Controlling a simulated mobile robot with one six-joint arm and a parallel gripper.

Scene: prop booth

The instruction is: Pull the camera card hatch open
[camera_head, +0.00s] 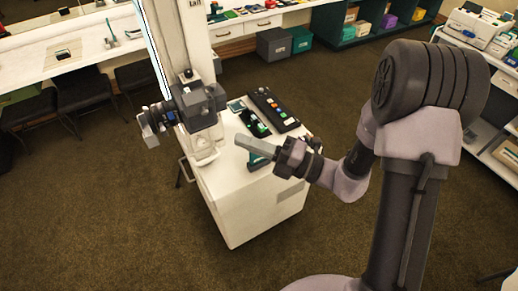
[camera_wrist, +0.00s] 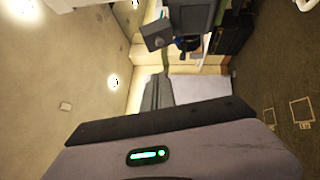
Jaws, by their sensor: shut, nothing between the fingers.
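The camera (camera_head: 200,108) is a dark grey, boxy body on a pale mount at the left of a white cart, with its lens end pointing left. It also shows tilted at the top of the wrist view (camera_wrist: 192,14). A grey boxy part (camera_wrist: 157,34) juts from its side there; I cannot tell whether this is the card hatch. The hatch is not clearly made out in the head view. My gripper (camera_head: 240,143) is shut and empty, above the cart to the right of the camera and apart from it. Its grey fingers show in the wrist view (camera_wrist: 157,92).
The white cart (camera_head: 250,210) carries a dark tray (camera_head: 273,110) of small coloured items, a small flat device (camera_head: 236,105) and a teal item (camera_head: 258,163). A pale post stands behind the camera. Counters and shelves line the room; the brown carpet around the cart is largely clear.

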